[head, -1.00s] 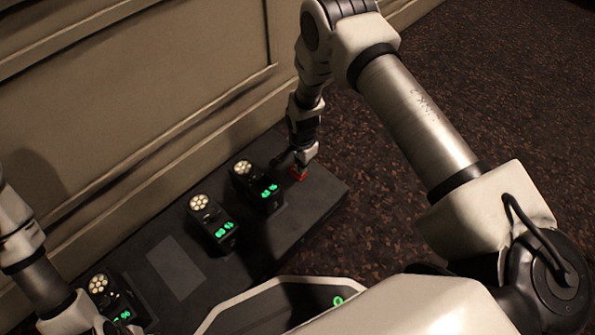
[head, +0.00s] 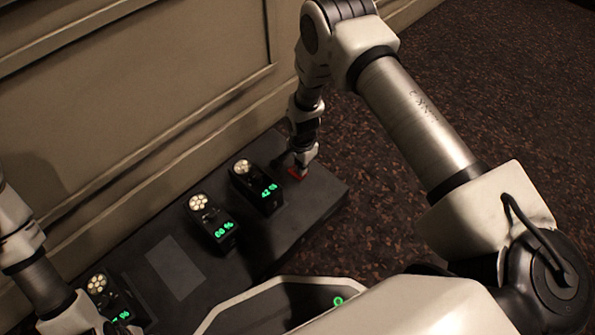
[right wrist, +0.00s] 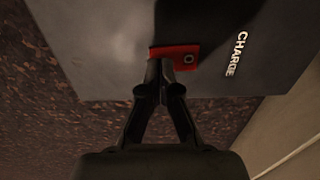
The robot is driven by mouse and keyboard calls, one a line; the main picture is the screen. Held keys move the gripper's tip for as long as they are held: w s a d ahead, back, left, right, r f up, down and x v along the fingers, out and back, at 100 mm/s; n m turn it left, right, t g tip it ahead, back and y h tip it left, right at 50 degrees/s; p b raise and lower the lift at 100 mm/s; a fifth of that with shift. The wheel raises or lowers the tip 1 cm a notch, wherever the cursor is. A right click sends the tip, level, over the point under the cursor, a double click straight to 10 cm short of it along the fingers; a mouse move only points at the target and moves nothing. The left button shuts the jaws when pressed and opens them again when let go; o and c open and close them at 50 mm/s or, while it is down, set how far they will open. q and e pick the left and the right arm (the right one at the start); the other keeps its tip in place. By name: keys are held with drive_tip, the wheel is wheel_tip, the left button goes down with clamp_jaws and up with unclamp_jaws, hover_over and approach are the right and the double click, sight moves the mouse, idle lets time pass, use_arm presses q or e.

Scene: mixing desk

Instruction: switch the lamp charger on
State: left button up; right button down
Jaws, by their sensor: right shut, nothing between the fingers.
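The lamp charger's red switch (head: 296,173) is at the far right end of the dark desk (head: 325,190). In the right wrist view the red switch (right wrist: 184,56) carries a small round mark, and the word CHARGE (right wrist: 236,54) is printed beside it. My right gripper (head: 302,168) is shut and empty, pointing down at the switch. Its fingertips (right wrist: 160,66) overlap the near edge of the red switch in the wrist view; I cannot tell how hard they press. My left arm shows at the left edge, but its gripper fingers cannot be made out.
Several dark devices with round pale lamp clusters and green digits stand on the desk: one near the switch (head: 257,187), one in the middle (head: 212,222) and one at the left (head: 112,300). A grey flat panel (head: 175,268) lies between them. A panelled wall (head: 130,110) runs behind.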

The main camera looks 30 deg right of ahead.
use_arm(q)
drive_tip(key=shift+f+b, duration=0.35)
drive_tip(key=shift+f, duration=0.05)
use_arm(e)
drive_tip(key=shift+f, duration=0.7)
wheel_tip(320, 180, up, 7)
drive_tip(key=p, duration=0.7)
drive_tip(key=shift+r, duration=0.1)
use_arm(q)
wheel_tip(320, 180, up, 7)
drive_tip(key=shift+f, duration=0.2)
drive_tip(key=shift+s, duration=0.1)
